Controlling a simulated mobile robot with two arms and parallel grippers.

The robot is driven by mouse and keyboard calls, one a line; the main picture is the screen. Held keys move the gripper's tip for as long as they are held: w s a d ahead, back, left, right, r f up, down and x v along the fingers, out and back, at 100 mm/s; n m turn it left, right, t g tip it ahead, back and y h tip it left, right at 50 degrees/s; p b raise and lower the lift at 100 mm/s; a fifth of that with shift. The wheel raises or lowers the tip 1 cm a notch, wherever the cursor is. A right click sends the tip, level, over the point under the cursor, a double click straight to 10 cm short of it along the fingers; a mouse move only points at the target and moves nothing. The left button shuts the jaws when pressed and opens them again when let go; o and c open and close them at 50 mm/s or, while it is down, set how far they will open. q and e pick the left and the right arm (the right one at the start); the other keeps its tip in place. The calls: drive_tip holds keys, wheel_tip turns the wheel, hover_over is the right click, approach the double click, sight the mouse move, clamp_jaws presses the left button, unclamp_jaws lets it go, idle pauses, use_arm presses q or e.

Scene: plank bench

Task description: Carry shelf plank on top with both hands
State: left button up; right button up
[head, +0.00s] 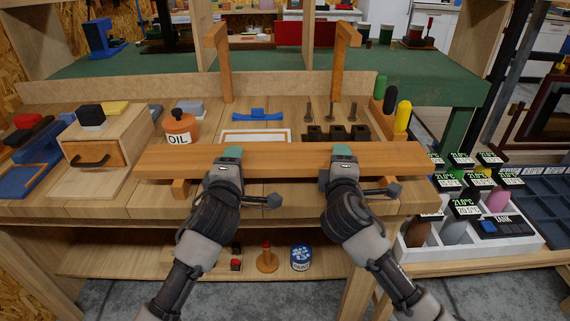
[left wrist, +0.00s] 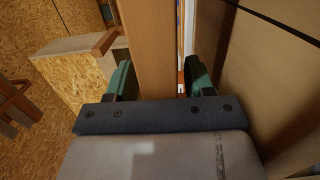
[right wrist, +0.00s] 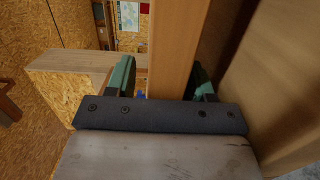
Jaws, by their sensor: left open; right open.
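The shelf plank (head: 285,160) is a long orange-brown board lying level across the front of the bench, on small wooden supports (head: 180,188). My left gripper (head: 232,153) and my right gripper (head: 343,150) are both at its front edge, left and right of its middle. In the left wrist view the open green fingers of the left gripper (left wrist: 160,78) stand on either side of the plank (left wrist: 154,45). In the right wrist view the right gripper (right wrist: 161,78) is open around the plank (right wrist: 175,45) too. Two wooden uprights (head: 226,70) (head: 342,70) with short top arms stand behind.
An oil can (head: 180,126) and a drawer box (head: 97,150) stand left behind the plank. A white frame (head: 255,136), a blue part (head: 258,115) and dark blocks (head: 336,132) lie behind it. Coloured bottles (head: 402,117) stand right. A low shelf holds a paint tin (head: 300,258).

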drive_tip(key=shift+s, duration=0.25)
use_arm(q)
drive_tip(key=s+a, duration=0.1)
drive_tip(key=s, duration=1.1)
drive_tip(key=shift+a, duration=0.2)
use_arm(e)
drive_tip(key=s+a, duration=0.1)
drive_tip(key=s, duration=1)
drive_tip(key=shift+s+a, duration=0.2)
drive_tip(key=shift+s, duration=0.05)
